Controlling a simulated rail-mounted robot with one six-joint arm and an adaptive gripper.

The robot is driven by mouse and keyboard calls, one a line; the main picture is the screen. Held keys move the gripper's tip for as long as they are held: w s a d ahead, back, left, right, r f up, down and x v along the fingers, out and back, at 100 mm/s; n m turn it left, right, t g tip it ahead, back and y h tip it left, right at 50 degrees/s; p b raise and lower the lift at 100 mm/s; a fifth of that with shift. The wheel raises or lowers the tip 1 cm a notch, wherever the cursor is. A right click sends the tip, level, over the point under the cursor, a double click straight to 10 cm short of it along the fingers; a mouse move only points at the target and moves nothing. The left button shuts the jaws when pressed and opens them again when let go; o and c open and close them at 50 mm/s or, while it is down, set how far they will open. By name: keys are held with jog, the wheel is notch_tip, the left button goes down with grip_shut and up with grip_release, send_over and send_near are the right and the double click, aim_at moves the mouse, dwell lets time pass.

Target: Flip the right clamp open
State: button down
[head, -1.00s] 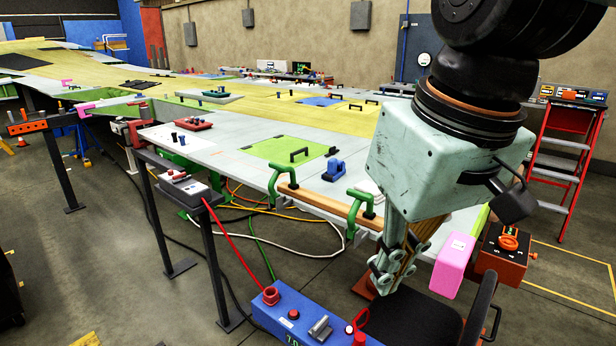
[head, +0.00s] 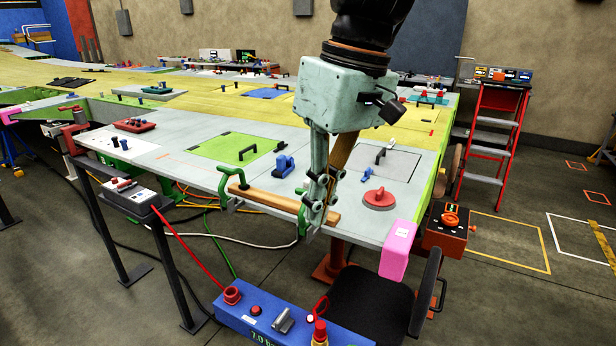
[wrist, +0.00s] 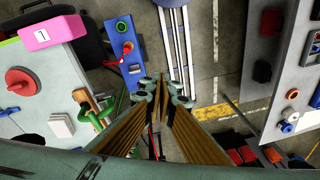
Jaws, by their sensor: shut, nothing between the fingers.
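The right clamp (head: 301,212) is green and grips the wooden bar (head: 268,199) at the table's front edge. In the head view my gripper (head: 312,222) stands in front of it and hides much of it. My gripper points down and is shut with nothing in it. In the wrist view the green clamp (wrist: 95,121) is left of and apart from my gripper's fingertips (wrist: 163,90). The left clamp (head: 229,183), also green, holds the bar's other end.
A pink block (head: 398,250) sits on the table corner, with a red disc-shaped tool (head: 379,198) near it. A blue tool (head: 284,166) stands behind the bar. Below the front edge are a blue box (head: 270,318) and a black chair (head: 375,300).

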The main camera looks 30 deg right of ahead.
jog(key=w+d+r+n+g+y+p, duration=0.1)
jog(key=w+d+p, duration=0.25)
jog(key=w, duration=0.35)
jog(key=w+d+r+n+y+p, duration=0.1)
jog(key=w+d+n+y+p, duration=0.15)
jog(key=w+d, duration=0.35)
jog(key=w+d+f+n+y+p, duration=0.2)
jog(key=w+d+p, duration=0.5)
jog(key=w+d, duration=0.4)
jog(key=shift+w+d+f, duration=0.4)
jog(key=shift+d+f, duration=0.25)
dwell(0.5)
